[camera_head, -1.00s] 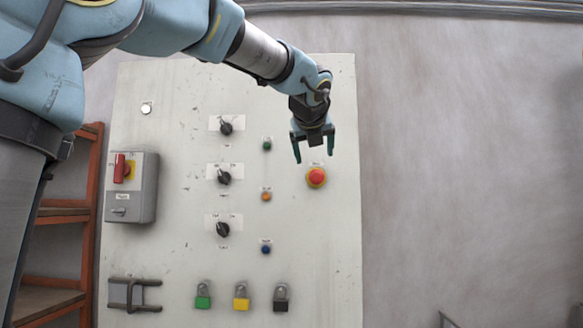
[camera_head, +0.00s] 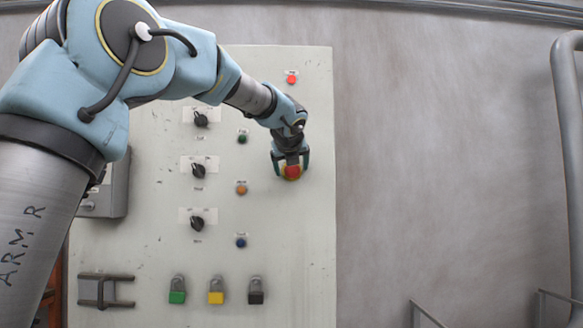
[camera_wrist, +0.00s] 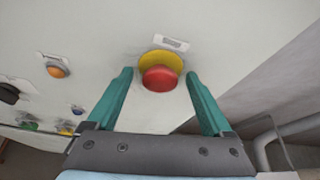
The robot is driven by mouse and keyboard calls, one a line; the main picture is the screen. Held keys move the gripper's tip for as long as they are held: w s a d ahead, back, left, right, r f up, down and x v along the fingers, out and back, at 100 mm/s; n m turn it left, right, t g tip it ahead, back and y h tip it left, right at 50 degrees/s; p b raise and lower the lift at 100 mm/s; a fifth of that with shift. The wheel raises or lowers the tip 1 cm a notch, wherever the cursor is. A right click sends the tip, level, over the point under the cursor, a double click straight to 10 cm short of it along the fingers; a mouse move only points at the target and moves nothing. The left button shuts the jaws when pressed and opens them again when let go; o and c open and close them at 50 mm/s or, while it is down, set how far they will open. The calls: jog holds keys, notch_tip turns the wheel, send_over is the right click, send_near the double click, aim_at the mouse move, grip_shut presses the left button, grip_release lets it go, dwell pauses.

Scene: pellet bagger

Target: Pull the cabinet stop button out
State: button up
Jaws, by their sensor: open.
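The cabinet stop button is a red mushroom head (camera_head: 292,172) on a yellow ring, on the right side of the pale cabinet panel (camera_head: 310,250). In the wrist view the red button (camera_wrist: 160,78) sits in front of the yellow ring (camera_wrist: 160,58), under a small white label. My gripper (camera_head: 290,168) is at the button in the head view. In the wrist view my open gripper (camera_wrist: 158,80) has one green finger on each side of the button, with a visible gap on both sides. Nothing is held.
Left of the button are a green button (camera_head: 242,137), an orange button (camera_head: 241,188), a blue button (camera_head: 241,241) and black rotary knobs (camera_head: 198,170). Padlocks (camera_head: 216,291) hang below. A grey pipe (camera_head: 570,150) stands at the right; the wall between is clear.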

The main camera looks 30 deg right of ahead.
grip_shut()
dwell(0.6)
